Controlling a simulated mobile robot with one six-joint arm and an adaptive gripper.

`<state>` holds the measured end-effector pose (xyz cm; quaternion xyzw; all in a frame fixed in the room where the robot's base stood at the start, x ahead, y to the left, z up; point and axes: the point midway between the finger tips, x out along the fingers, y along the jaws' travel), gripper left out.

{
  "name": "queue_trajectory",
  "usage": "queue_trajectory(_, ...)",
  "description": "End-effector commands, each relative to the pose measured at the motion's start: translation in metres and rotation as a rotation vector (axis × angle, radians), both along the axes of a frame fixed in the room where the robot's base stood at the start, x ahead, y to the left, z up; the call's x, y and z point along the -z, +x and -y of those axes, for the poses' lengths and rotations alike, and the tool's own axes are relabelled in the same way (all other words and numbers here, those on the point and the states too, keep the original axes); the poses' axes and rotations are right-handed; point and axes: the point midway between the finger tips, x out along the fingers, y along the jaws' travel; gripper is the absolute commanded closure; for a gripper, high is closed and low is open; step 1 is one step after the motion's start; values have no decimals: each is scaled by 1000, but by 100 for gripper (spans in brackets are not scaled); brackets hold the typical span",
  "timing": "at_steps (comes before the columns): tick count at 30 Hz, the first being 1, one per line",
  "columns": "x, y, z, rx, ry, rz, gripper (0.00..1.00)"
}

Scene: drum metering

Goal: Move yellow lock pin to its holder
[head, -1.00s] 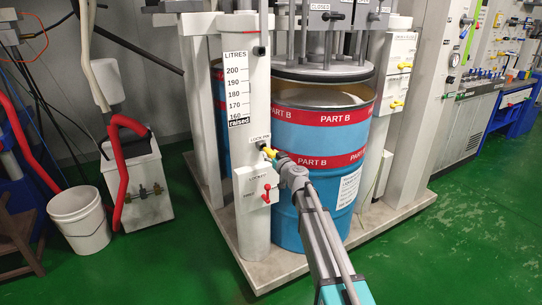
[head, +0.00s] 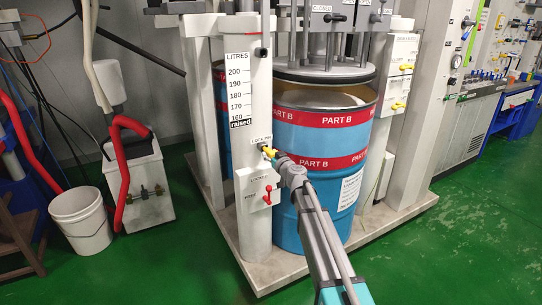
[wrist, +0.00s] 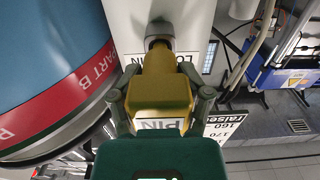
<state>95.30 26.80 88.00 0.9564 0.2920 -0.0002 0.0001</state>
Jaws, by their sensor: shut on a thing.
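The yellow lock pin (wrist: 160,88) is between the fingers of my gripper (wrist: 162,105) in the wrist view. Its far end meets a dark round socket (wrist: 159,30) on the white column, beside a partly hidden "LOCK PIN" label. How deep the pin sits in the socket cannot be told. In the head view my gripper (head: 274,156) is at the white column (head: 245,185), just under its "LOCK PIN" label, with little of the yellow pin showing. No separate holder can be made out with certainty.
The blue drum (head: 300,232) with red "PART B" bands stands close right of the column. A red-handled lever (head: 267,194) is on a box below my gripper. A white bucket (head: 80,220) stands at left. The green floor is clear at right.

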Motion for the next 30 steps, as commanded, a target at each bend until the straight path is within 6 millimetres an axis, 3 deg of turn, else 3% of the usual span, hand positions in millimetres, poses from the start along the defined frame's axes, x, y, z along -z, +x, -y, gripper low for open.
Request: queue_trajectory(30, 0, 15, -10, 0, 0, 0, 100)
